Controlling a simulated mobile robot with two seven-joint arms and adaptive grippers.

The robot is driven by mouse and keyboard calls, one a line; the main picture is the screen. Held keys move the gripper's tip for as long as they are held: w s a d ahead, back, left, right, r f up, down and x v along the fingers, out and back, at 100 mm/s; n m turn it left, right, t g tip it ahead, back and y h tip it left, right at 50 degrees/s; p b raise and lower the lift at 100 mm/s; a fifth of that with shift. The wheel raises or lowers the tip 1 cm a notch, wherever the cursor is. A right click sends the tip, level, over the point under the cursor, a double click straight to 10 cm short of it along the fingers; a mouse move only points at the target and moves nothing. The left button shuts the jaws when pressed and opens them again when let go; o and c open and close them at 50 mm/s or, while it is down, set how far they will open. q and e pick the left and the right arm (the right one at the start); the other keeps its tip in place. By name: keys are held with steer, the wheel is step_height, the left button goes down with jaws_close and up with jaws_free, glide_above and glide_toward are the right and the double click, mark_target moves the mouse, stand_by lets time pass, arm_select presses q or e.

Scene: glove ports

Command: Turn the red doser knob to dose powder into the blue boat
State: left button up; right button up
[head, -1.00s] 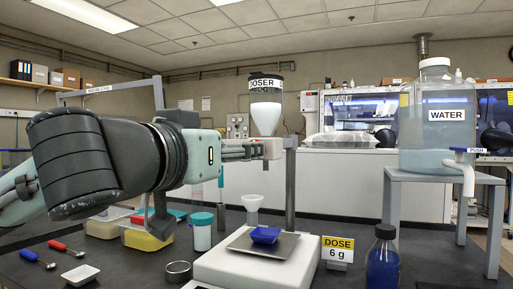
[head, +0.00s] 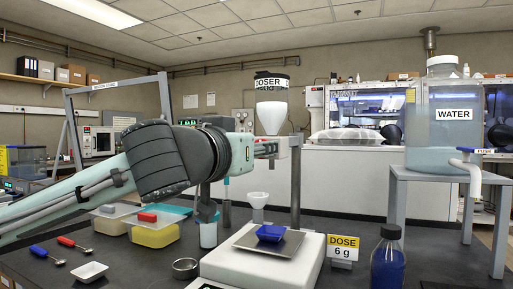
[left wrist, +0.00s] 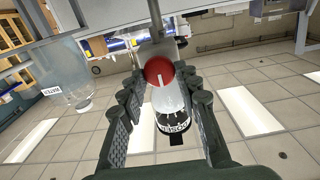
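The doser (head: 271,105) is a white funnel with a black-labelled top, held on a post above the scale (head: 262,262). Its red knob (left wrist: 159,71) faces me in the left wrist view, with a white line across it. My left gripper (left wrist: 160,88) is open, its fingers on either side of the knob with gaps between. In the head view the left gripper (head: 265,149) is beside the doser below the funnel and largely hides the knob. The blue boat (head: 271,233) sits on the scale's plate under the doser. My right gripper is not in view.
A sign reading "DOSE 6 g" (head: 342,248) and a blue bottle (head: 387,262) stand right of the scale. The water tank (head: 446,125) is on a grey stand at right. A white dish (head: 87,272), spoons and a round metal cup (head: 185,268) lie at left.

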arm_select(q)
steer(key=c, duration=0.5)
steer(key=shift+m, duration=0.4)
steer(key=shift+d+m+p, duration=0.1)
steer(key=shift+m+p, duration=1.1)
steer(key=shift+m, duration=2.8)
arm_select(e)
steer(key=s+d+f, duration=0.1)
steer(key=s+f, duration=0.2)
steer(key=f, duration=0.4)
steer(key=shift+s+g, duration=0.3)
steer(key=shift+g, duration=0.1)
arm_select(q)
steer(key=shift+f, duration=0.1)
